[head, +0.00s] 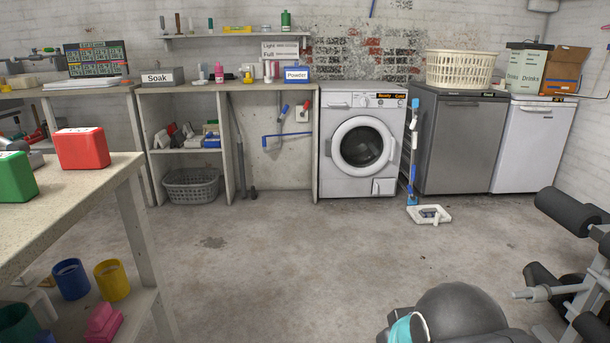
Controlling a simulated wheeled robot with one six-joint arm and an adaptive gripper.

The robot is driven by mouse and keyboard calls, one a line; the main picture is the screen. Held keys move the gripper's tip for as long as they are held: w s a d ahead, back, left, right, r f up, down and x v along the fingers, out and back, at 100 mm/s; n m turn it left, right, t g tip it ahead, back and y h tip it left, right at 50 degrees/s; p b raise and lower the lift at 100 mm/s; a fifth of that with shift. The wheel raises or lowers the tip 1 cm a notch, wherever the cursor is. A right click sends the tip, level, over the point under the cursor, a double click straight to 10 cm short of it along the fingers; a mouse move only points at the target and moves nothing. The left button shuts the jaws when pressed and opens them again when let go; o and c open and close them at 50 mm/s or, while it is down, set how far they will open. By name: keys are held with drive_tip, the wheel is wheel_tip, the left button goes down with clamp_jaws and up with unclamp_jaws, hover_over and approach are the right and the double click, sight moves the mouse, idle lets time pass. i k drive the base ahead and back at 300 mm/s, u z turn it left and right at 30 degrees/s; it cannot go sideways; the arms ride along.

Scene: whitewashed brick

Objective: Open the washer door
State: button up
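The washer (335,185) is a white front-loader against the back wall, right of the centre of the head view. Its round door (335,147), with a white ring and dark glass, looks shut. The control panel (365,100) and a dark label with yellow and white lettering are along its top. A small square flap shows at its lower right. The door's catch is too small to tell. My gripper is not in view.
A blue and white mop (412,160) leans at the washer's right edge, with a white frame (429,214) on the floor. A grey appliance (460,145) stands to the right. A workbench (70,205) is at left, gym gear (570,220) at right. The middle floor is clear.

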sight(365, 151)
drive_tip(key=z, duration=0.2)
drive_tip(key=i, duration=1.8)
drive_tip(key=z, duration=0.65)
drive_tip(key=i, duration=2.35)
drive_tip(key=z, duration=0.35)
